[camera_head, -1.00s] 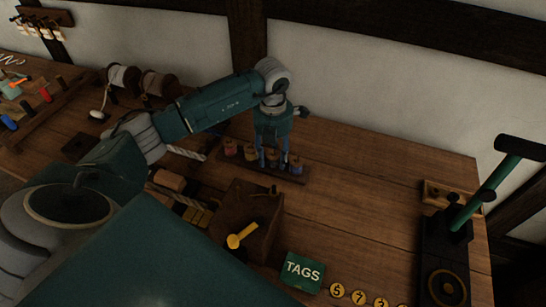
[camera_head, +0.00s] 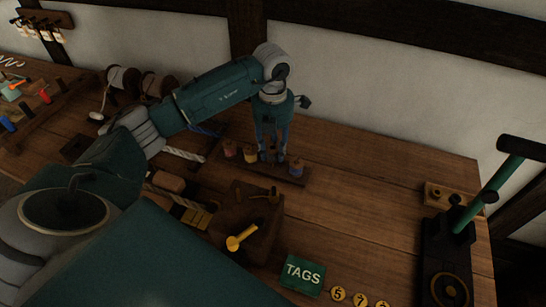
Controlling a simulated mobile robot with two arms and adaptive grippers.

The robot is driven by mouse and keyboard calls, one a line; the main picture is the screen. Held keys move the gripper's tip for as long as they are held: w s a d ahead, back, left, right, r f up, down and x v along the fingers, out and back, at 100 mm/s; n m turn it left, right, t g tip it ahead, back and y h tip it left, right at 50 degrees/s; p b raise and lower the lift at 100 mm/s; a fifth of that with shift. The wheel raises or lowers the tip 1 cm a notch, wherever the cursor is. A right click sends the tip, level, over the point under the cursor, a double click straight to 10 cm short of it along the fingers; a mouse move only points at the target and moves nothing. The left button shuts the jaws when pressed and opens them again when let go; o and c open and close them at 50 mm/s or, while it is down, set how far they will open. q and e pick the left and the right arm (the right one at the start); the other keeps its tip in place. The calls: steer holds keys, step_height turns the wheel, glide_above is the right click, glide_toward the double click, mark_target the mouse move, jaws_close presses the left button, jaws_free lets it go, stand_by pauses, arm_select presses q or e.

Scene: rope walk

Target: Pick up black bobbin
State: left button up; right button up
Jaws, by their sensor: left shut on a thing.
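My left gripper (camera_head: 271,155) points down over a low wooden bobbin rack (camera_head: 239,166) near the back of the bench. It is shut on a small dark bobbin between its fingertips. This looks like the black bobbin, though the fingers hide most of it. It is still at rack height, and I cannot tell whether it is clear of its place. A red bobbin (camera_head: 229,149) and a yellowish bobbin (camera_head: 250,154) stand left of the fingers. A blue bobbin (camera_head: 297,168) stands close on the right. My right gripper is not in view.
A dark wooden block (camera_head: 262,226) with a yellow-handled tool (camera_head: 242,237) stands in front of the rack. A green TAGS box (camera_head: 302,274) and numbered discs (camera_head: 338,294) lie nearer. A black-and-green press (camera_head: 470,215) stands right. Bench right of the rack is clear.

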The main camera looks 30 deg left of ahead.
arm_select(q)
step_height(320, 180, up, 17)
steer(key=shift+f, duration=0.15)
stand_by(0.5)
